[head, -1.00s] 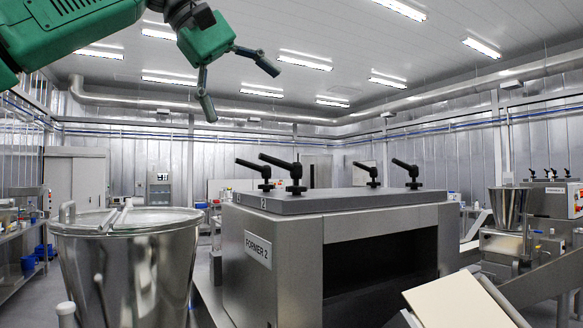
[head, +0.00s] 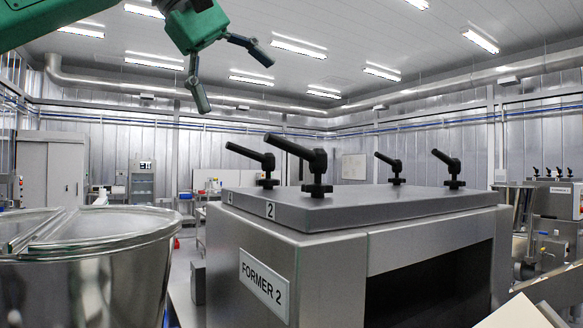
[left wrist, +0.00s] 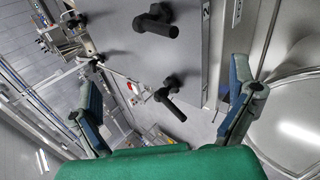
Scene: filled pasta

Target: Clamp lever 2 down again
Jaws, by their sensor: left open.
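Lever 2 (head: 300,152) is the black handle nearest me on the lid (head: 400,204) of the machine marked FORMER 2, by the "2" label. Its handle slants up and to the left from its post. It also shows near the top of the left wrist view (left wrist: 157,24). My left gripper (head: 232,80) is open and empty, above and to the left of lever 2 in the head view, touching nothing. In the left wrist view its fingers (left wrist: 160,78) stand wide apart, with another lever (left wrist: 168,96) between them in the picture. My right gripper is not in view.
Another black lever (head: 255,158) stands behind lever 2, and two more (head: 447,164) (head: 390,164) stand on the lid's right side. A steel vat (head: 80,262) stands at the left, close to the former. The air above the lid is clear.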

